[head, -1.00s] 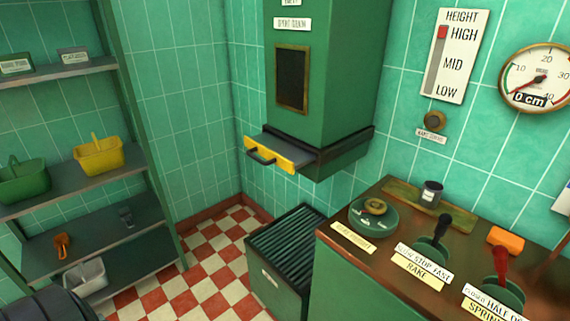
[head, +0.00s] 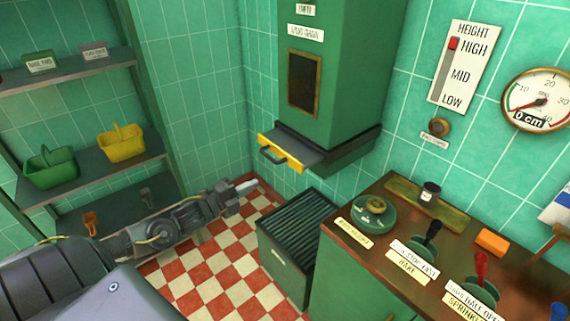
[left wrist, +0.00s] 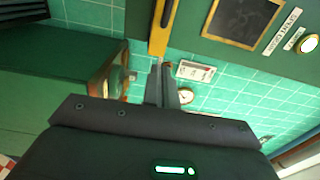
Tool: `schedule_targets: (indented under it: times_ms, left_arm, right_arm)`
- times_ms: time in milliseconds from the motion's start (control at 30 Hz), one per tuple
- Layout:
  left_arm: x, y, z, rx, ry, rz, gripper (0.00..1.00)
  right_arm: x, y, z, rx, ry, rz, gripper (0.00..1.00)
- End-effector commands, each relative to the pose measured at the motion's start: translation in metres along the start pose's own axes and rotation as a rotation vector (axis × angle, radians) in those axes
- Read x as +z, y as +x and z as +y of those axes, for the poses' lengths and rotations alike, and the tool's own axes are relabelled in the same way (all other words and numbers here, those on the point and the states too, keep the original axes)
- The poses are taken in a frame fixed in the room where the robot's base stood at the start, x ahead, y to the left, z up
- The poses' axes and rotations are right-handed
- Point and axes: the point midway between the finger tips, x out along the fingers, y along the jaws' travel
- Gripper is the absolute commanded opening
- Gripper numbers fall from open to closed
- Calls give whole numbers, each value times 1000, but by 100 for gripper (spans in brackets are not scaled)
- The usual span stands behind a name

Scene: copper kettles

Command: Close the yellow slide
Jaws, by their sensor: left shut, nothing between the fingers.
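The yellow slide (head: 288,163) sticks out from the foot of the green chute, with its grey plate showing behind the yellow front and a dark handle on that front. The yellow front also shows at the top of the left wrist view (left wrist: 159,40). My left gripper (head: 247,186) is shut and empty, below and left of the slide in the head view. In the left wrist view its closed fingers (left wrist: 161,72) point towards the yellow front; I cannot tell whether they touch it. My right gripper is not in view.
A dark slatted bin (head: 295,228) stands on the checkered floor below the chute. A counter (head: 385,218) with levers and a dial is at the right. Shelves (head: 90,170) with a yellow and a green basket are at the left.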

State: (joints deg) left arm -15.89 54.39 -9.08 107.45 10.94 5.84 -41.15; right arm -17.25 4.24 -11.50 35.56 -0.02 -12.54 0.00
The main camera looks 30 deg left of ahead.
Motion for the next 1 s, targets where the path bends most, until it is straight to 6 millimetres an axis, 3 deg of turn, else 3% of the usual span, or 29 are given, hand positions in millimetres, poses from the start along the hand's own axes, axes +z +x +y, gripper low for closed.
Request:
schedule_targets:
  times_ms: [267,700,1000]
  left_arm:
    - [1,15,-2,-3,-2,-4,0]
    - [1,101,-3,-1,-4,-4,0]
    - [1,136,0,2,-4,-3,0]
  right_arm:
    - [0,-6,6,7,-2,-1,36]
    - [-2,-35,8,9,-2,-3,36]
    - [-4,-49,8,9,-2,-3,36]
